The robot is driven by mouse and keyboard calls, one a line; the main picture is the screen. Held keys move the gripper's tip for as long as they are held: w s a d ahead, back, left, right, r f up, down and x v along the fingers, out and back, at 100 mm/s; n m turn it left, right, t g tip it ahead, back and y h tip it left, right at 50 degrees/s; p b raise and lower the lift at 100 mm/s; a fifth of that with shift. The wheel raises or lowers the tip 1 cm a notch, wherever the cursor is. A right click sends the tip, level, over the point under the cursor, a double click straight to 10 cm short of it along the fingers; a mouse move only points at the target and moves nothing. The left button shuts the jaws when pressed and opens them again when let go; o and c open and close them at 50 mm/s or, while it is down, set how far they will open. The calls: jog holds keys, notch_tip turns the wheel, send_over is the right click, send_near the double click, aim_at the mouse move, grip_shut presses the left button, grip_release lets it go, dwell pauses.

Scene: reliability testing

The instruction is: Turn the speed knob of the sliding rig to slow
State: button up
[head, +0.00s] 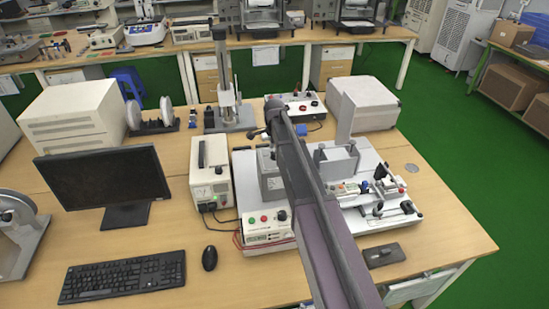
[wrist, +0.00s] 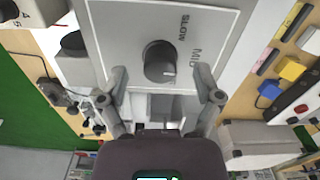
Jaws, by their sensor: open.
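The speed knob (wrist: 158,62) is a round black knob on a light grey panel (wrist: 118,38) in the wrist view. The word SLOW is printed to its upper right and MID to its right. A pale mark on the knob sits at its lower right, away from SLOW. My gripper (wrist: 167,85) is open, with one finger on either side of the knob's lower part in the picture. No contact with the knob is visible. In the head view the sliding rig (head: 402,222) stands on the bench, partly hidden by my arm; my gripper is not clearly visible there.
A control box (head: 265,228) with coloured buttons stands at the rig's front left, beside a power supply (head: 210,172). A monitor (head: 103,178), keyboard (head: 122,277) and mouse (head: 209,258) are further left. A large pale box (head: 365,103) stands behind the rig.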

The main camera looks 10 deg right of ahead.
jog(key=shift+f+b, duration=0.35)
jog(key=shift+f, duration=0.2)
grip_shut()
